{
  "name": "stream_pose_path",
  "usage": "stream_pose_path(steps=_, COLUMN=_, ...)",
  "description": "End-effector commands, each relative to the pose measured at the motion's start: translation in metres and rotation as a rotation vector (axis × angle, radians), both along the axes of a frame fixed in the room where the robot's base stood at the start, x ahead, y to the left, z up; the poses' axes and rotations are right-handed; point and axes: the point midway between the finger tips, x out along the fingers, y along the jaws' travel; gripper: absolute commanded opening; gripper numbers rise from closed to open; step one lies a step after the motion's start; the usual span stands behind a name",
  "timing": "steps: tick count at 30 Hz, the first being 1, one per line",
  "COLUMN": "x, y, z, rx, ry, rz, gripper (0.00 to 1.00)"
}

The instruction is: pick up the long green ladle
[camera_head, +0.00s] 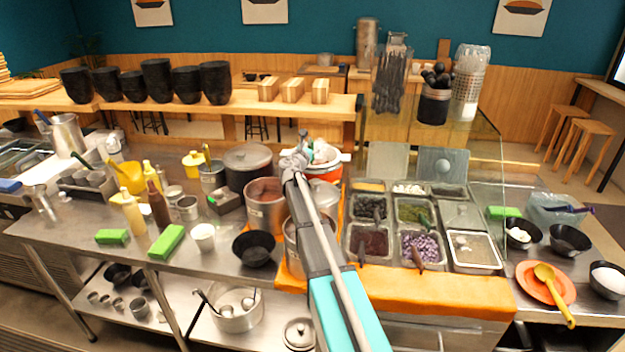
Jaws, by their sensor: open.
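I cannot surely pick out a long green ladle. A slim olive-green handle (82,160) rises from the steel containers at the left of the counter, but its lower end is hidden. My gripper (301,145) is at the far end of my arm, over the pots at the counter's middle, well right of both handles. It is small in view and looks empty, with open jaws.
A steel pot (266,207) stands close left of my arm, and a red-and-white cooker (325,165) is behind it. Topping trays (418,212) lie to the right under a glass guard (487,165). A yellow ladle (552,290) rests on an orange plate (528,284) at far right.

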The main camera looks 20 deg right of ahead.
Motion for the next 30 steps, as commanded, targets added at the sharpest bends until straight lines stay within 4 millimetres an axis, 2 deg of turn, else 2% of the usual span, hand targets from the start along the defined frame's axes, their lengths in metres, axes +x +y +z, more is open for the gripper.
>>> stream_pose_path(steps=14, x=-0.0007, y=-0.0004, z=0.0, rx=0.0, ry=0.0, rz=-0.001, gripper=0.76)
stream_pose_path(steps=26, x=-0.0008, y=-0.0011, z=0.0, rx=0.0, ry=0.0, rz=-0.002, gripper=0.02)
stream_pose_path(steps=30, x=-0.0009, y=-0.0013, z=0.0001, rx=0.0, ry=0.0, rz=-0.002, gripper=0.0)
